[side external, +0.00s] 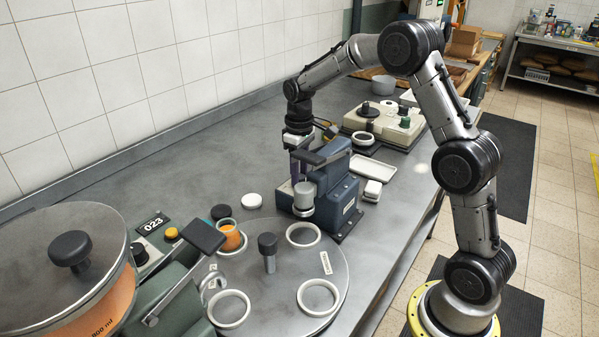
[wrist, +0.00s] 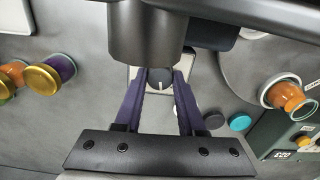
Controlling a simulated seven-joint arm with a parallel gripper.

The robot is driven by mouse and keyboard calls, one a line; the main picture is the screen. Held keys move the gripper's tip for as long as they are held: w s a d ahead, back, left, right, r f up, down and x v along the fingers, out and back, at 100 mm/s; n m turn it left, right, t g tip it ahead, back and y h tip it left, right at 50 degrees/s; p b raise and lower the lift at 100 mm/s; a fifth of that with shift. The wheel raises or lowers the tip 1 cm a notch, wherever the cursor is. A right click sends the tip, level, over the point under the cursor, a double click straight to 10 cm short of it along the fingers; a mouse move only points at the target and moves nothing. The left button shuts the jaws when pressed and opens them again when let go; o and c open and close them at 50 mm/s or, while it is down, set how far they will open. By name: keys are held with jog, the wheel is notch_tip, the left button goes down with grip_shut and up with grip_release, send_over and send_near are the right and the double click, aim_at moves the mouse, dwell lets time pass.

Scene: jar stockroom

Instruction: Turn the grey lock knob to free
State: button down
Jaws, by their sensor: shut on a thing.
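The grey lock knob (wrist: 159,86) shows in the wrist view as a dark round cap with a short white line, which runs nearly up and down in the picture. My gripper (wrist: 160,76) has its two purple fingers on either side of the knob and is shut on it. In the side external view my gripper (side external: 295,172) points down at the left side of the blue machine (side external: 338,188). The knob cannot be made out there.
The machine's grey cylinder (side external: 304,194) stands close by my fingers. A round turntable (side external: 285,280) with white rings is in front, with an orange jar (side external: 231,238) at its edge. A white lid (side external: 252,201) lies left of the machine. A beige device (side external: 385,124) stands behind.

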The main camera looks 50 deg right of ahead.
jog(key=shift+r+m, duration=0.1)
jog(key=shift+m, duration=1.9)
jog(key=c, duration=0.5)
grip_release()
notch_tip(320, 180, up, 14)
